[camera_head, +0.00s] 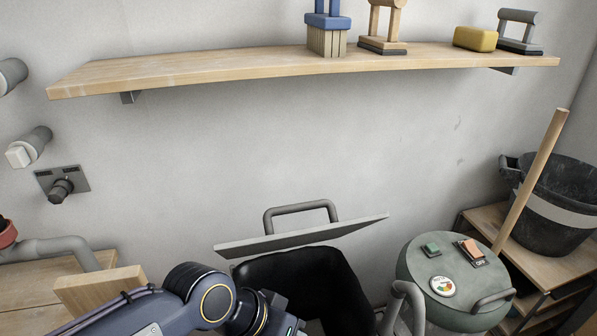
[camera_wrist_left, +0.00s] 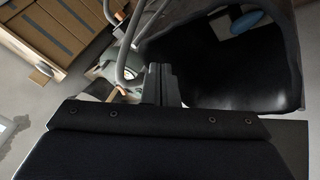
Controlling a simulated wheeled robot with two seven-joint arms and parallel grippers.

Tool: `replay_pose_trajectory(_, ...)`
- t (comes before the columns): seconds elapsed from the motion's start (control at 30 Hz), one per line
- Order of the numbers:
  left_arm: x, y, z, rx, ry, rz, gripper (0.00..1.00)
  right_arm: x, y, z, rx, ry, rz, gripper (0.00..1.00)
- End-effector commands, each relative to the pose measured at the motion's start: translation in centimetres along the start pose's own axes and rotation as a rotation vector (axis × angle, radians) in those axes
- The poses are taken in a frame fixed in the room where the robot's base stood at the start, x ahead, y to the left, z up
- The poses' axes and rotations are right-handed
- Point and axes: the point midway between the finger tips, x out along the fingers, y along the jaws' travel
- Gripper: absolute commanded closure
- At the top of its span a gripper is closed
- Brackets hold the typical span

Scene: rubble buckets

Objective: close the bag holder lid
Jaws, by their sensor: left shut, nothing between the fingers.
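The bag holder lid (camera_head: 345,229) is a grey plate seen nearly edge-on. It stands raised above the holder's opening, with a grey bar handle (camera_head: 300,208) on its upper side. The black bag (camera_head: 318,280) hangs open below it; its dark opening also shows in the left wrist view (camera_wrist_left: 215,75). My left gripper (camera_head: 292,328) is at the bottom of the head view, in front of the bag and below the lid. In the left wrist view its fingers (camera_wrist_left: 160,85) are together and empty, beside the bag's rim. My right gripper is not in view.
A grey-green drum (camera_head: 425,275) with small items on top stands right of the bag. A grey bent tube (camera_head: 400,295) rises between them. A black bucket (camera_head: 555,200) sits on a wooden stand at right.

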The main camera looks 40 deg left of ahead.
Motion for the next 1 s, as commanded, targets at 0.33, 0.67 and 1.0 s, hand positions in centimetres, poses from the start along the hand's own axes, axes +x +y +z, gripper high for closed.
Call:
replay_pose_trajectory(0.33,-4.4,2.0,-2.2,0.013,0.001,-0.002,1.0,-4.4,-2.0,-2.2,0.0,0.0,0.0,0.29)
replay_pose_trajectory(0.67,-10.3,4.6,-5.2,0.031,0.001,-0.006,1.0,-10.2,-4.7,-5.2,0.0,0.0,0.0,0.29)
replay_pose_trajectory(1.0,-16.8,6.7,-10.0,-0.004,-0.037,-0.045,1.0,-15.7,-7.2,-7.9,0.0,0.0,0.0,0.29)
